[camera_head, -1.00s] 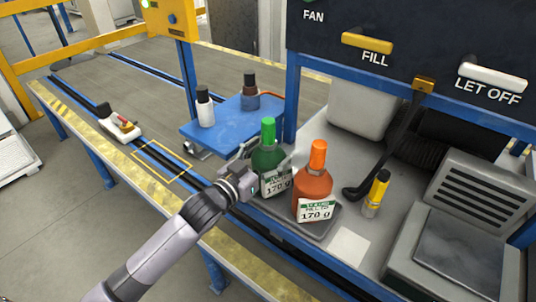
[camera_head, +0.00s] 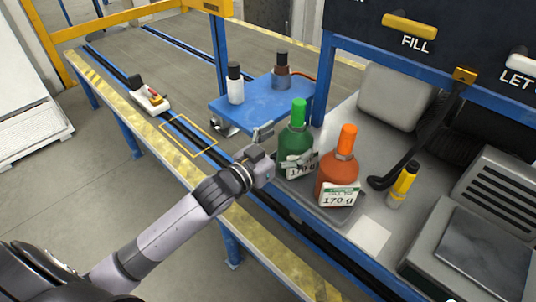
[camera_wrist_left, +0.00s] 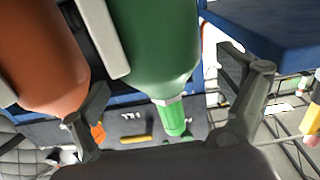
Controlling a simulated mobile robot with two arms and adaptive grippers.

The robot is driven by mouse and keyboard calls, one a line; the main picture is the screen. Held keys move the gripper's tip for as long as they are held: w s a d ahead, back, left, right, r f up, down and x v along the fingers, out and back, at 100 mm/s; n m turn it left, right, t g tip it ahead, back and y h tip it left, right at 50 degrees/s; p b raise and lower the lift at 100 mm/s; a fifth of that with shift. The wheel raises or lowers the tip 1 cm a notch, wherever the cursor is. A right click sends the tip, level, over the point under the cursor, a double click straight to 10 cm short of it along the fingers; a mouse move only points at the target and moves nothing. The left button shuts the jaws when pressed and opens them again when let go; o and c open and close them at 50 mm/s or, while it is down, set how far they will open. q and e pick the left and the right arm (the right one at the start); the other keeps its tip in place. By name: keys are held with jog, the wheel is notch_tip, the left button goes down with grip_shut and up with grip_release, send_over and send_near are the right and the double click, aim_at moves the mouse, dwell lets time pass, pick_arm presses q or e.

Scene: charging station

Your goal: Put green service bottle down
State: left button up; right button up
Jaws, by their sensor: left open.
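The green service bottle (camera_head: 296,142) stands upright on a grey tray (camera_head: 325,213), with its white 170 g label partly covered by a finger of my left gripper. My left gripper (camera_head: 280,152) is open at the bottle's left side, with one finger on each side of it. In the left wrist view the green bottle (camera_wrist_left: 152,45) lies between the spread fingers; I cannot tell whether either finger touches it. The orange bottle (camera_head: 338,175) stands close beside it on the same tray. My right gripper is not in view.
A blue-edged rail (camera_head: 180,125) runs along the left.

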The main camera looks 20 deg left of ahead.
pick_arm(q)
jog(key=v, duration=0.9)
jog(key=shift+b, duration=0.35)
